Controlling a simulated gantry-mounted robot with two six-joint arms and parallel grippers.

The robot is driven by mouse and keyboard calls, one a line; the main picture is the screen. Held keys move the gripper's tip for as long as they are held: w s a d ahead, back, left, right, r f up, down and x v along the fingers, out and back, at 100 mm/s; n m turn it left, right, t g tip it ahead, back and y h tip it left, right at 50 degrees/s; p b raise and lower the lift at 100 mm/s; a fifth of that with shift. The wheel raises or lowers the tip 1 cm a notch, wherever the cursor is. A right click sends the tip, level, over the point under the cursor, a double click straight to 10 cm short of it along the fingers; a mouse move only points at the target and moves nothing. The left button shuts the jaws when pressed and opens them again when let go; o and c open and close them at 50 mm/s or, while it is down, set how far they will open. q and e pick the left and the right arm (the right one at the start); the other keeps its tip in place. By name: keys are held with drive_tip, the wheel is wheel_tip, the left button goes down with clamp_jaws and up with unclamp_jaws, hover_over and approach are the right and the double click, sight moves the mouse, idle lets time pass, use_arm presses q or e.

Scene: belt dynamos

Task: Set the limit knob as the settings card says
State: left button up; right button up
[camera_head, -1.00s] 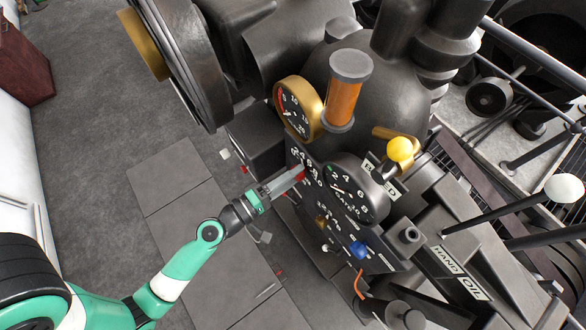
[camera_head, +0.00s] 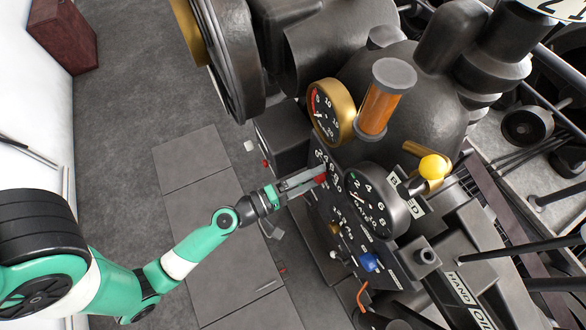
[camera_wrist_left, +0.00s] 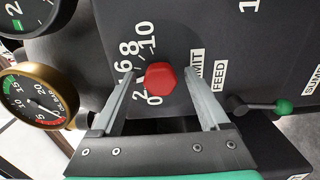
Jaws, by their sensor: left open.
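The limit knob (camera_wrist_left: 160,76) is a red six-sided knob on a dark panel, beside a LIMIT label (camera_wrist_left: 196,68) in the left wrist view. White numbers from 0 to 10 stand around its left side. I cannot make out which number it points to. In the head view the knob (camera_head: 322,179) is a small red spot at the fingertips. My left gripper (camera_head: 318,176) is open, with one finger on each side of the knob in the wrist view. I cannot tell whether either finger touches it. I see no settings card. My right gripper is out of view.
A brass-rimmed gauge (camera_head: 331,112) and an amber glass cylinder (camera_head: 379,103) stand above the panel. A round dial (camera_head: 366,205) sits right of the knob. A blue knob (camera_head: 370,262) is lower down. A green-tipped lever (camera_wrist_left: 283,107) shows in the wrist view.

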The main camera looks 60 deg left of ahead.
use_arm(q)
drive_tip(key=s+b, duration=0.3)
drive_tip(key=s, duration=0.8)
drive_tip(key=shift+s+a+b, duration=0.15)
drive_tip(key=shift+s+b, duration=0.15)
drive_tip(key=shift+s, duration=0.05)
